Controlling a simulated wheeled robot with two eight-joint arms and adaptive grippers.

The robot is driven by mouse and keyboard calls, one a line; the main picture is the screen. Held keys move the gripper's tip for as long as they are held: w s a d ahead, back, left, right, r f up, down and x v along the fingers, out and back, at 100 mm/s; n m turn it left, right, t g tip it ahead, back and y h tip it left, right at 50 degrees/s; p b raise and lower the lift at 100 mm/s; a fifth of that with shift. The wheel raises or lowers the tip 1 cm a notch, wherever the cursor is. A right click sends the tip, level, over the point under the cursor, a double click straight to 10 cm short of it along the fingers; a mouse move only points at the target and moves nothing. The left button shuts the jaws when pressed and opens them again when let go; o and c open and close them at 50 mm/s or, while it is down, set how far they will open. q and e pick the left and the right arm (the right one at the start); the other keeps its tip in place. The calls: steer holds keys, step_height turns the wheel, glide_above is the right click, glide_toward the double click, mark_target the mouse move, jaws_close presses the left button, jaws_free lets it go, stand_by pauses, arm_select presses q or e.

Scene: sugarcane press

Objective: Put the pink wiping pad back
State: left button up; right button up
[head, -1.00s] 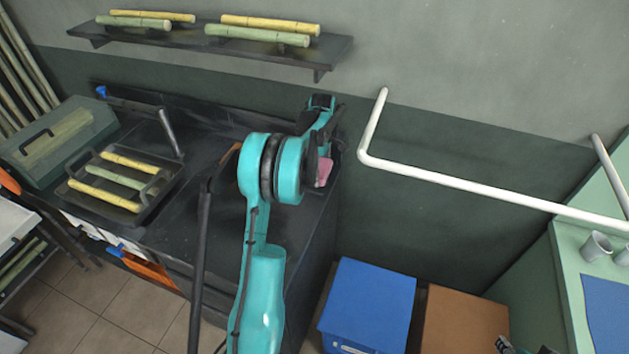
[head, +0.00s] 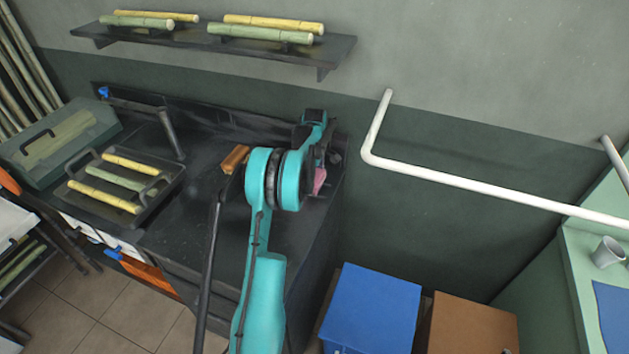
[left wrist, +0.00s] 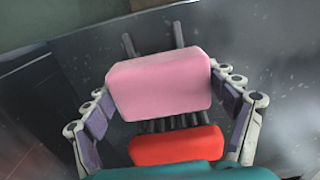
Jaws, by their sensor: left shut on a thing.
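The pink wiping pad (left wrist: 158,82) is between the fingers of my left gripper (left wrist: 165,112) in the left wrist view, which is shut on it. The pad is a rounded pink block in front of the dark countertop. In the head view a small part of the pad (head: 319,181) shows beside my teal left arm, over the right end of the dark counter (head: 262,245). My arm hides most of the gripper there. I cannot tell whether the pad touches the counter. My right gripper is not in view.
A red block (left wrist: 176,146) shows just below the pad; its attachment is unclear. A brown block (head: 235,158) lies left of my arm. A tray (head: 150,200) of cane pieces and a green case (head: 62,138) stand left. A white pipe (head: 450,180) runs along the wall at right.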

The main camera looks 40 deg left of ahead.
mark_target(315, 176)
arm_select(q)
steer(key=shift+f+b, duration=0.3)
steer(key=shift+f, duration=0.35)
steer(key=o, duration=1.4)
steer(key=shift+r, duration=0.15)
steer(key=shift+r+p, duration=0.35)
step_height(315, 176, up, 8)
steer(key=p, duration=0.2)
steer(key=shift+p, duration=0.35)
steer(key=shift+f, duration=0.1)
